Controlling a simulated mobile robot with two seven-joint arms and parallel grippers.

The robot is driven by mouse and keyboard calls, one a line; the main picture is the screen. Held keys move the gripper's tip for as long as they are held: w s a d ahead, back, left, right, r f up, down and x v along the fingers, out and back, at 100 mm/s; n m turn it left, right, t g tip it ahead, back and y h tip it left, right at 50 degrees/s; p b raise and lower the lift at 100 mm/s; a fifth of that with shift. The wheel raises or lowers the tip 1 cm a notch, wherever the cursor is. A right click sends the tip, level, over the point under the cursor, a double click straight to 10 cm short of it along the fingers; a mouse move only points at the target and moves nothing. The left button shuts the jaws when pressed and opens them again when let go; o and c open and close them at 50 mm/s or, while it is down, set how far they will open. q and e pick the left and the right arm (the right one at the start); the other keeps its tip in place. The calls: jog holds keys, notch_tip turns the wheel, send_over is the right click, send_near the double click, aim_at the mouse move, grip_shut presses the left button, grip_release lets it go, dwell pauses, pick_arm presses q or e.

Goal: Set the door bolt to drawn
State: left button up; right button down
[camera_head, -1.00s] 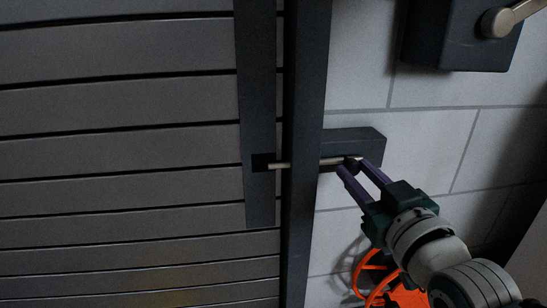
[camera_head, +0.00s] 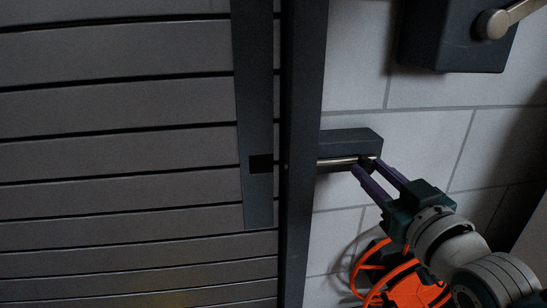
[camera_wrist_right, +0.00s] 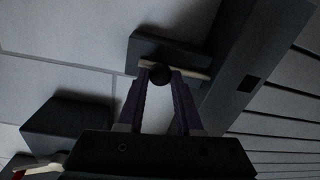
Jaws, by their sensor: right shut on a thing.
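The door bolt is a pale metal rod (camera_head: 338,161) in a dark housing (camera_head: 350,143) on the wall, right of the dark door post. The rod's left end is at the post; the dark slot (camera_head: 261,164) in the door's edge strip shows no rod in it. My right gripper (camera_head: 364,166) has its purple fingers shut on the bolt's dark knob at the rod's right end. In the right wrist view the round black knob (camera_wrist_right: 160,74) sits between the fingertips, with the pale rod (camera_wrist_right: 190,69) behind it. My left gripper is not in view.
The slatted grey door (camera_head: 120,150) fills the left side, beside the dark post (camera_head: 303,150). A dark box with a lever handle (camera_head: 495,24) is at upper right. An orange coiled item (camera_head: 400,285) is below my right arm.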

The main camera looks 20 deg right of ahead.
jog(key=shift+s+d, duration=0.15)
jog(key=shift+d, duration=0.5)
jog(key=shift+a, duration=0.1)
jog(key=c, duration=1)
grip_release()
jog(key=o, duration=0.4)
jog(key=shift+d, duration=0.2)
jog(key=shift+a, duration=0.1)
